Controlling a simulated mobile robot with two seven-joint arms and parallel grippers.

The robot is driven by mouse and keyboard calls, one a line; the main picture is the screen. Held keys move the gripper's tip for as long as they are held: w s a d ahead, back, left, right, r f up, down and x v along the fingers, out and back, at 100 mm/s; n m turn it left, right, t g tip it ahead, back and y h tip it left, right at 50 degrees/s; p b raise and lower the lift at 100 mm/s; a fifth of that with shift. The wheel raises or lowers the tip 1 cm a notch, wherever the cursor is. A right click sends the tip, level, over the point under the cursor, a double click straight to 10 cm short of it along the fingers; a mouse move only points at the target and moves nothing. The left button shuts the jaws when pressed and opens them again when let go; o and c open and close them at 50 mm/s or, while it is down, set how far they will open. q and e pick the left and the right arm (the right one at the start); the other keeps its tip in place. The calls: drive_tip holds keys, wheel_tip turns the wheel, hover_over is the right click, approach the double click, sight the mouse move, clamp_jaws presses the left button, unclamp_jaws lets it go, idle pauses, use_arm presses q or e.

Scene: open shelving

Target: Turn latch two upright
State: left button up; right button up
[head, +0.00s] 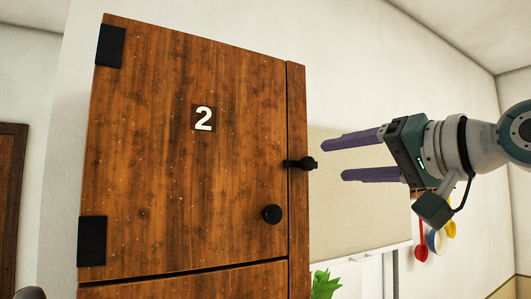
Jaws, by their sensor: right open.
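The wooden cabinet door marked 2 (180,150) fills the left and middle of the head view and is closed. Its black latch (300,163) sits at the door's right edge, across the seam to the frame, and lies about horizontal. A round black knob (271,214) is below and left of the latch. My right gripper (332,159) is open and empty, just right of the latch, with its purple fingers pointing left. The upper finger is a little above the latch's height and the lower one a little below.
Black hinges (110,45) are on the door's left side. Another wooden panel (200,284) lies below. A green plant (324,285) is at the bottom, and red, white and yellow utensils (436,241) hang behind my right arm. The space left of the cabinet is open.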

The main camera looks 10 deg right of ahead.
sight(311, 164)
drive_tip(key=p+x, duration=0.2)
drive_tip(key=x, duration=0.1)
drive_tip(key=p+x, duration=0.1)
drive_tip(key=x, duration=0.1)
drive_tip(key=shift+w+r, duration=0.2)
drive_tip(key=shift+r, duration=0.05)
drive_tip(key=shift+w+a+f+p, duration=0.1)
drive_tip(key=shift+w+a+p, duration=0.05)
drive_tip(key=shift+w+p, duration=0.15)
drive_tip(key=shift+w+a+f+p, duration=0.15)
drive_tip(key=shift+w, duration=0.2)
drive_tip(key=c, duration=0.7)
clamp_jaws()
